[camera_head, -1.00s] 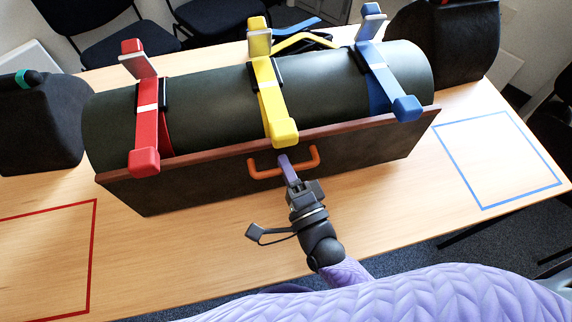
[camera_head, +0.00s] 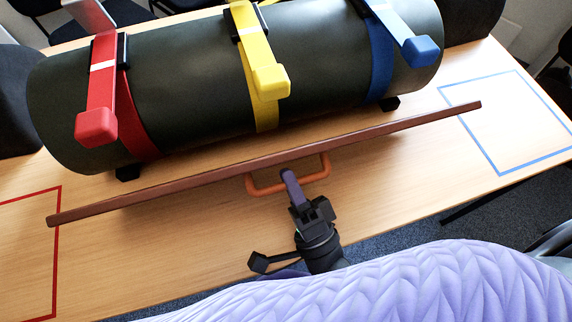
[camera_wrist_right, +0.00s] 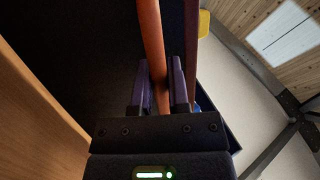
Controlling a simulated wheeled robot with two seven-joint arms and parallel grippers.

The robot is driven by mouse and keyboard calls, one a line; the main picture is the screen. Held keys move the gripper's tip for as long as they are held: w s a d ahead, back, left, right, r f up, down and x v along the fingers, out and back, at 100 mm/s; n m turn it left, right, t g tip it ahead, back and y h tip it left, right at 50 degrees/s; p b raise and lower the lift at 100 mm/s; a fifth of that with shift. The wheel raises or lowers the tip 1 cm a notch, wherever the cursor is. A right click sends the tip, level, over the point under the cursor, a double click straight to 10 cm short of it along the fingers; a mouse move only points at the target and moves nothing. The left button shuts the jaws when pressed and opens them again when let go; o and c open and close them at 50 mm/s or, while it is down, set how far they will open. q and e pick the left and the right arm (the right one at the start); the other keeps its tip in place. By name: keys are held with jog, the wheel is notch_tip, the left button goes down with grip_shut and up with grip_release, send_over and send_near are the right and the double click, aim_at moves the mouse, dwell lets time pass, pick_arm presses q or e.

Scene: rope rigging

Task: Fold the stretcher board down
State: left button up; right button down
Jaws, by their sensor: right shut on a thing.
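The stretcher board (camera_head: 170,186) shows in the head view as a long, thin brown edge in front of the dark green cylinder (camera_head: 190,80), with a strip of table between them. Its broad dark face is hidden there but shows in the right wrist view (camera_wrist_right: 90,50). An orange handle (camera_head: 264,190) stands out from the board's near side. My right gripper (camera_head: 288,176) is shut on the handle's bar, which passes between its fingers in the wrist view (camera_wrist_right: 162,92). My left gripper is not in view.
Red (camera_head: 103,85), yellow (camera_head: 256,50) and blue (camera_head: 393,30) straps cross the cylinder. The table (camera_head: 190,235) bears a red outline (camera_head: 57,250) at left and a blue outline (camera_head: 487,155) at right. The table is bare in front of the board.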

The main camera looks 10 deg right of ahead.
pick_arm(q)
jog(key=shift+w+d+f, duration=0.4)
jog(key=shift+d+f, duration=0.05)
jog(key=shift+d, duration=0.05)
